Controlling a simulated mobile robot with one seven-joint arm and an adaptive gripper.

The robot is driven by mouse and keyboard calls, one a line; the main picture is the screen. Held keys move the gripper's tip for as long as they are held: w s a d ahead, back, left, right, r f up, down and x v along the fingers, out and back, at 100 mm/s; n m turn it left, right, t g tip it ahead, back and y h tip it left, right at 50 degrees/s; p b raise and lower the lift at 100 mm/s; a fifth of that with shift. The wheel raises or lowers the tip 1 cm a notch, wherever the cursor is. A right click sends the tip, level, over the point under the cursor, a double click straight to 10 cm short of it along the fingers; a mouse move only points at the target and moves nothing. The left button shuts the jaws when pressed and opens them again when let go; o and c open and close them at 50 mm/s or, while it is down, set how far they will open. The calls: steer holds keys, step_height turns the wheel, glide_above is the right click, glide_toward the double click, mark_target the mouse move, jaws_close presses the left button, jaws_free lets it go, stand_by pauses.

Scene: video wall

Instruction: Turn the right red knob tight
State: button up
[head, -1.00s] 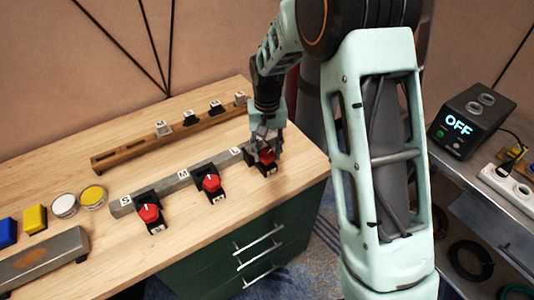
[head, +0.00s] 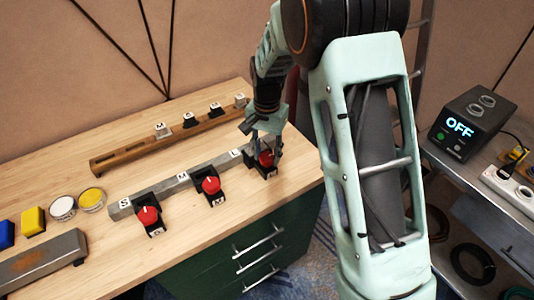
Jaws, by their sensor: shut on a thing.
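The right red knob (head: 266,160) sits on its black clamp block (head: 266,172) at the right end of the grey bar (head: 220,168), near the label L. My gripper (head: 266,150) is over this knob, with its fingers shut on it and partly hiding it. The middle red knob (head: 211,185) near M and the left red knob (head: 149,215) near S stand free, each with a white pointer line. The right knob's pointer is hidden.
A wooden rack (head: 170,133) with several small labelled blocks lies behind the bar. Yellow and white round tins (head: 92,197) and a grey metal bar (head: 42,262) are at left. A box reading OFF (head: 462,125) stands on the right shelf.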

mark_target(268, 156)
stand_by(0.3)
steer(key=o, duration=1.1)
step_height(268, 156, up, 12)
steer(key=shift+r, duration=0.1)
steer(key=shift+d, duration=0.1)
